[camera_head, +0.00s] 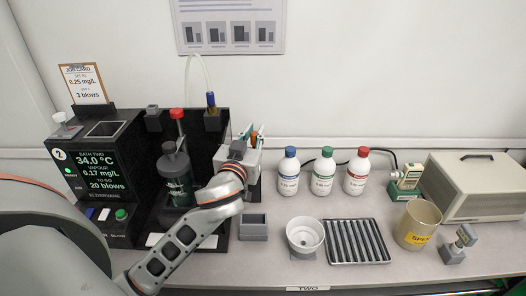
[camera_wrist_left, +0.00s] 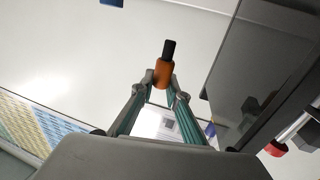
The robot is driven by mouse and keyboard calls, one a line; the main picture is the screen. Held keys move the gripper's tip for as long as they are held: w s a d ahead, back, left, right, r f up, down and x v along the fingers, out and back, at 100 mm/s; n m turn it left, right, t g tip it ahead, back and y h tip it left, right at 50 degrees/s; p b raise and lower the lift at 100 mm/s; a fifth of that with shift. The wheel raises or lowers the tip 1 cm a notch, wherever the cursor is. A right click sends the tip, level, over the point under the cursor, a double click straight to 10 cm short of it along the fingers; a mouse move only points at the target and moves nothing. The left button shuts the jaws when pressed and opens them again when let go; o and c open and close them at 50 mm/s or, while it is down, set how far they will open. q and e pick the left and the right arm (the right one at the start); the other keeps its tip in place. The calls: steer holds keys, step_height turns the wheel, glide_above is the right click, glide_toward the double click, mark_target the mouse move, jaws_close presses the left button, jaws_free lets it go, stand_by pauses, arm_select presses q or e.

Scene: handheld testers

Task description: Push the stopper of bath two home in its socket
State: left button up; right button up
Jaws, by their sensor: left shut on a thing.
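Bath two is a black unit with a lit display (camera_head: 94,173) marked 2, at the left of the bench in the head view. A dark bottle (camera_head: 175,176) stands in its bay. A red-topped rod (camera_head: 177,116) is above the bottle, and a blue-topped piece (camera_head: 211,102) with a clear hose is at the upper right. My left gripper (camera_head: 252,138) is beside the unit's right side. In the left wrist view the left gripper (camera_wrist_left: 163,88) is shut on an orange piece (camera_wrist_left: 164,71) with a black tip. I cannot tell whether this is the stopper. Its socket is not clearly seen.
Three capped bottles (camera_head: 323,173) stand behind a white bowl (camera_head: 305,233) and a ribbed tray (camera_head: 357,242). A small grey block (camera_head: 253,227) is near my arm. A beige cup (camera_head: 417,224) and a cream case (camera_head: 478,186) stand at the right.

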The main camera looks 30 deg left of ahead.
mark_target(254, 145)
arm_select(q)
steer(key=shift+w+a, duration=0.15)
steer(key=shift+a, duration=0.1)
steer(key=shift+r, duration=0.1)
arm_select(e)
steer(key=shift+s+f, duration=0.1)
steer(key=shift+f, duration=0.05)
steer(key=shift+d, duration=0.15)
